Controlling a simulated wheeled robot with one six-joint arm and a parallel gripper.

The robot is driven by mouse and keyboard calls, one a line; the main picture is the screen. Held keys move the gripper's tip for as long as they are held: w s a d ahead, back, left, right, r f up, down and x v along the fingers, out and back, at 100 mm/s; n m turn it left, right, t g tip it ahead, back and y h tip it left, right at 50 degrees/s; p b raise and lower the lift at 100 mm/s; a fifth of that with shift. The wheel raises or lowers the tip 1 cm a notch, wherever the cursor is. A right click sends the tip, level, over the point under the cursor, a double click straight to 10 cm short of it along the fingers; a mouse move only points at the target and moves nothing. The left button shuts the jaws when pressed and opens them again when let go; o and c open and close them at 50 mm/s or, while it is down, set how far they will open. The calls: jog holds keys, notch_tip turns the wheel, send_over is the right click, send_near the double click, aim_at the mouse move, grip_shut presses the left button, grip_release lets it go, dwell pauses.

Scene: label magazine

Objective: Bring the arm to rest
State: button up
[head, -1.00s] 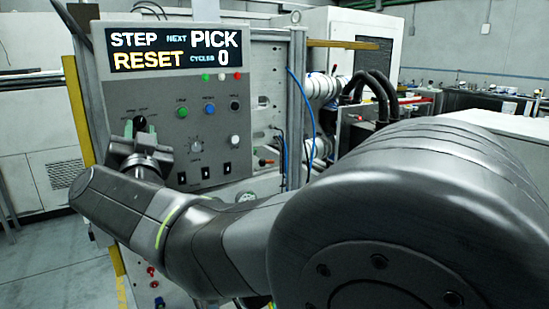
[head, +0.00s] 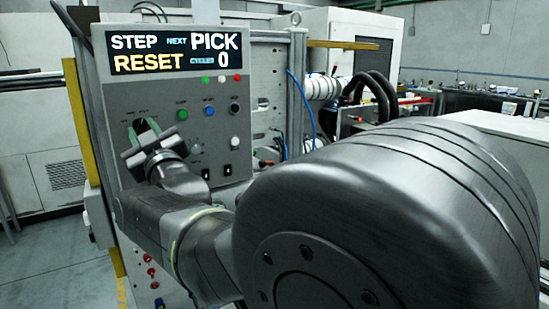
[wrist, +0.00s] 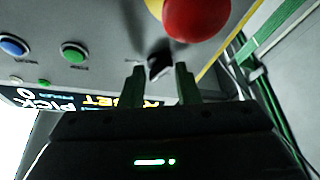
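My gripper (head: 143,131) is in front of the upper left of the grey control panel (head: 218,98), close to a dark selector knob. In the wrist view my gripper (wrist: 160,68) has its two fingers apart. The black knob (wrist: 159,62) shows between and just beyond the fingertips, with a gap on each side. Nothing is held. Whether the fingertips overlap the knob in depth I cannot tell. The panel's display (head: 175,52) reads STEP RESET, NEXT PICK, CYCLES 0. My arm hides the lower part of the panel.
A red mushroom button (wrist: 197,17) on a yellow base stands near the fingers in the wrist view. Blue (wrist: 13,45) and green (wrist: 74,52) buttons are to the left. A yellow post (head: 78,120) edges the panel. Black hoses (head: 375,93) hang behind my arm.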

jog(key=shift+w+d+r+n+g+y+p, duration=0.1)
jog(key=shift+n+g+y+p, duration=0.25)
jog(key=shift+n+p, duration=0.9)
jog(key=shift+r+n+g+y+p, duration=0.2)
jog(key=shift+n+g+p, duration=0.4)
jog(key=shift+n+p, duration=0.55)
jog(key=shift+w+d+r+n+g+y+p, duration=0.1)
jog(key=shift+n+g+y+p, duration=0.25)
jog(key=shift+n+p, duration=0.9)
jog(key=n+p, duration=0.1)
jog(key=p, duration=0.1)
jog(key=shift+g+p, duration=0.4)
jog(key=shift+n+p, duration=0.35)
jog(key=shift+p, duration=0.2)
jog(key=shift+f, duration=0.2)
jog(key=shift+d, duration=0.1)
